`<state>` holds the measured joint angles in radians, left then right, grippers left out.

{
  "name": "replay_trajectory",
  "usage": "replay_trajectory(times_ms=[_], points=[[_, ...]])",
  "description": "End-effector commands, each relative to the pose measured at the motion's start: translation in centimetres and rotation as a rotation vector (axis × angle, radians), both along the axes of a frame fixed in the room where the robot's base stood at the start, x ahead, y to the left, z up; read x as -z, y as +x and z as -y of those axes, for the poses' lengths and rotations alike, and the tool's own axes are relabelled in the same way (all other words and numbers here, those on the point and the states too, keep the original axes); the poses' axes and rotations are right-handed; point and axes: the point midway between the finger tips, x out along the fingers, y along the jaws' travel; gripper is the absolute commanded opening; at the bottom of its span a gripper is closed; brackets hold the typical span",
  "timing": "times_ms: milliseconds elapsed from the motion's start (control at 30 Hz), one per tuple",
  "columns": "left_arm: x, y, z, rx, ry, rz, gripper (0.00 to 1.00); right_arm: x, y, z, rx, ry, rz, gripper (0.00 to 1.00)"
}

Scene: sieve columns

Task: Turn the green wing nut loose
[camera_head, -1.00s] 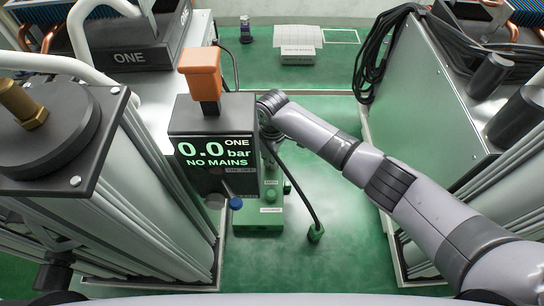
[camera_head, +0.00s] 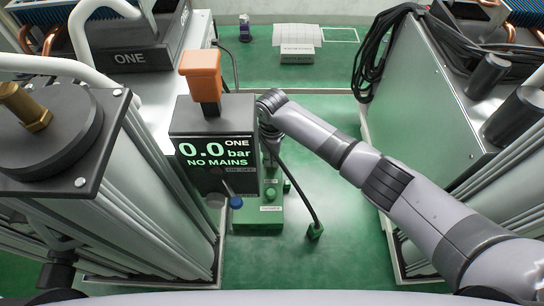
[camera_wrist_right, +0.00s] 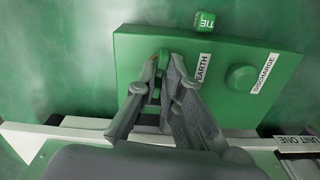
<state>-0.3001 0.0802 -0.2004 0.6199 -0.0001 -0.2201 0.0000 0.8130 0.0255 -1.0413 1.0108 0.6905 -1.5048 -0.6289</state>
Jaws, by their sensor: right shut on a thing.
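In the right wrist view, my right gripper (camera_wrist_right: 162,62) is shut on the green wing nut (camera_wrist_right: 163,57) beside the EARTH label. Only a small green part of the nut shows between the fingertips, with a brassy bit next to it. The nut is on a green box (camera_wrist_right: 135,45), which also carries a round green knob (camera_wrist_right: 242,78) by the DISCHARGE label. In the head view, my right arm comes in from the right and its wrist goes down behind the display; the fingertips and nut are hidden there. My left gripper cannot be made out.
The display (camera_head: 213,150) with an orange block on top reads 0.0 bar, NO MAINS. A dark cable runs to a green plug (camera_head: 315,232) on the green floor. Sieve columns (camera_head: 150,200) stand left, a grey cabinet (camera_head: 440,110) right. A TIE-marked cube (camera_wrist_right: 205,21) lies beyond the box.

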Motion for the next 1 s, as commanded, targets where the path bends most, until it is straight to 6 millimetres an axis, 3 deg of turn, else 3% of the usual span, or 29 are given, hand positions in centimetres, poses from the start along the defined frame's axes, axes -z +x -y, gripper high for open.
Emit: replay_trajectory(times_ms=[200,233,533,833,1000], points=[[0.0,0.0,0.0,0.000,0.000,0.000,0.00,-0.2,0.1,-0.1,0.001,0.004,0.004,0.00],[0.0,0.0,0.0,-0.001,0.000,0.000,0.00,-0.2,0.1,-0.1,0.001,0.005,0.004,0.09],[0.0,0.0,0.0,-0.001,0.000,0.000,0.00,-0.1,0.1,-0.1,0.001,0.002,0.001,0.28],[0.0,0.0,-0.1,-0.001,0.001,0.000,0.00,-0.2,0.0,0.0,0.001,0.001,0.001,0.28],[0.0,0.0,-0.1,-0.001,0.001,0.000,0.00,-2.0,0.1,-0.1,-0.001,0.003,0.003,0.28]])
